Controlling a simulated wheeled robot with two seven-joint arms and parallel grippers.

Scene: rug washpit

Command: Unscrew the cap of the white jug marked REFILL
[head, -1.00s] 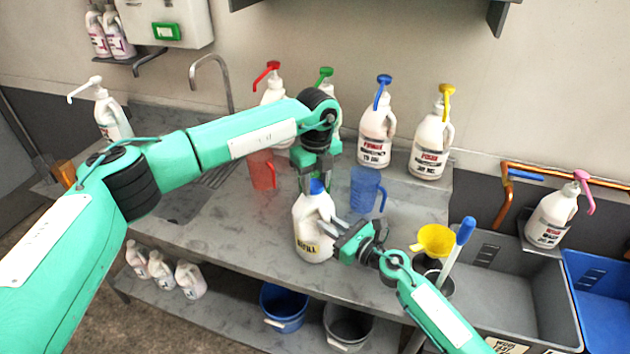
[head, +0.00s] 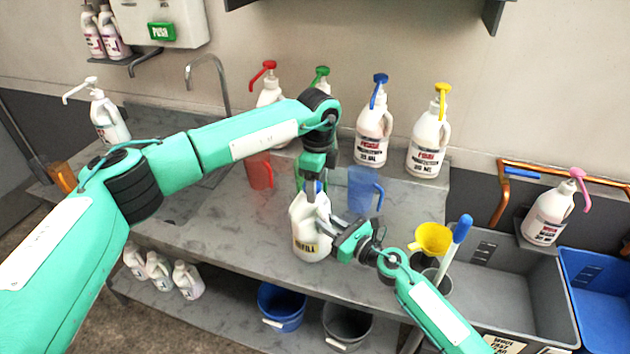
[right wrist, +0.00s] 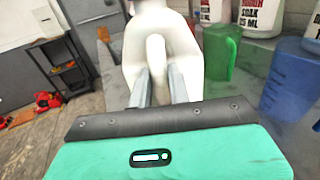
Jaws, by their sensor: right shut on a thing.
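The white jug marked REFILL (head: 308,238) stands upright near the front of the grey bench. Its blue cap (head: 318,187) is largely hidden by my left gripper (head: 313,188), which points down from above with its fingers at the cap's sides. I cannot tell whether those fingers press on it. My right gripper (head: 342,232) reaches in from the right and is shut on the jug's handle. In the right wrist view, the jug (right wrist: 190,62) is close, with its handle (right wrist: 156,75) between the two fingers of my right gripper (right wrist: 159,85).
A clear blue measuring jug (head: 362,190) stands just right of the REFILL jug, and a red one (head: 259,172) behind left. Pump bottles line the wall, such as the yellow-topped one (head: 427,145). A yellow funnel (head: 433,238) is near my right arm.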

